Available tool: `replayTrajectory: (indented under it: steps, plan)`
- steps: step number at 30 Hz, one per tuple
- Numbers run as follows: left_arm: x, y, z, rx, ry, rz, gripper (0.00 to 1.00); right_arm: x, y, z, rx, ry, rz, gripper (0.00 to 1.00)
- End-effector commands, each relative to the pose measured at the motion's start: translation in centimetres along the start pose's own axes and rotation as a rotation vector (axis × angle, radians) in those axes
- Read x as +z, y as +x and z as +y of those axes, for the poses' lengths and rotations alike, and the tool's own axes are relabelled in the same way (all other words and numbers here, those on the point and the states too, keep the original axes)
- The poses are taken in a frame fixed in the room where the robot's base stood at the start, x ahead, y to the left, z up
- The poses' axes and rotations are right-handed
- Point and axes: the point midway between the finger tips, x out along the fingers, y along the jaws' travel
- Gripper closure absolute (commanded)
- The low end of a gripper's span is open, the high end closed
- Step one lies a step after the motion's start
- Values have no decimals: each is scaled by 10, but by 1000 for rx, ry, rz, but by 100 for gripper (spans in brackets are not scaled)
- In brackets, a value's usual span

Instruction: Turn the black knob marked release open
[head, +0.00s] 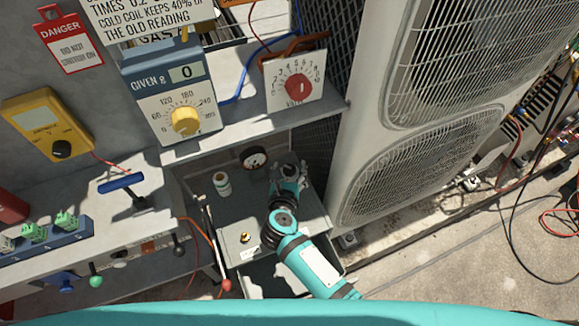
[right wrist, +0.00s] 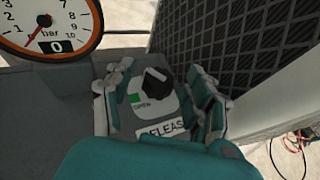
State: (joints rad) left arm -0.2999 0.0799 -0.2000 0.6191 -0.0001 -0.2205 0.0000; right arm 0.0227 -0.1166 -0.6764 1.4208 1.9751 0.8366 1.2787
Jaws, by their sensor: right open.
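The black release knob (right wrist: 155,83) shows in the right wrist view on a light plate. A green mark with the word OPEN (right wrist: 138,100) is at its left, and a RELEASE label (right wrist: 161,130) is below it. My right gripper (right wrist: 158,76) is open, with one finger on each side of the knob; I cannot tell whether either touches it. In the head view my right gripper (head: 287,178) reaches down over the lower grey shelf and hides the knob. Which way the knob points is hard to tell. My left gripper is not in view.
A round pressure gauge (right wrist: 48,22) stands beside the knob; it also shows in the head view (head: 254,157). A small white jar (head: 222,184) and a brass piece (head: 245,237) are on the shelf. The condenser unit (head: 372,110) stands close on the right.

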Motion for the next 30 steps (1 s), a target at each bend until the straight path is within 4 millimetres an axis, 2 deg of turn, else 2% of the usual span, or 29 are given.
replayTrajectory:
  steps: [5,14,26,30]
  plan:
    - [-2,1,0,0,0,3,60,0,13,0,0,0,0,45]
    - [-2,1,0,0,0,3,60,0,14,0,0,1,1,46]
    - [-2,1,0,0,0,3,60,0,14,0,0,1,0,99]
    - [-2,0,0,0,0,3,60,0,14,0,2,1,1,100]
